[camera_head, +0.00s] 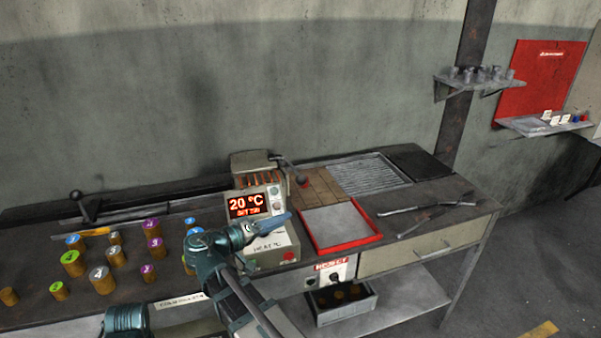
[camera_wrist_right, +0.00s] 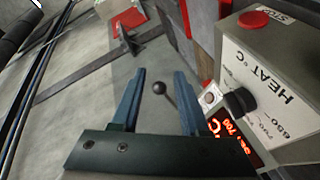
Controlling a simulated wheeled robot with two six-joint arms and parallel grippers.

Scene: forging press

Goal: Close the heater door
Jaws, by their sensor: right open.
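The heater (camera_head: 245,170) is a grey box on the bench with a glowing red display reading 20 °C. A lever with a dark knob (camera_head: 303,181) reaches out at its upper right; I cannot tell for sure whether the door is open or shut. My right gripper (camera_head: 287,217) is in front of the heater's lower front and hides part of it. In the right wrist view the right gripper (camera_wrist_right: 159,75) is open, with a round dark knob (camera_wrist_right: 159,88) on a rod showing between its fingers, apparently beyond them. My left gripper is not in view.
A control box marked HEAT (camera_wrist_right: 262,75) is close to the right finger in the wrist view. Several numbered cylinders (camera_head: 103,279) stand on the bench's left. A red-rimmed tray (camera_head: 347,246) and tongs (camera_head: 430,210) lie to the right.

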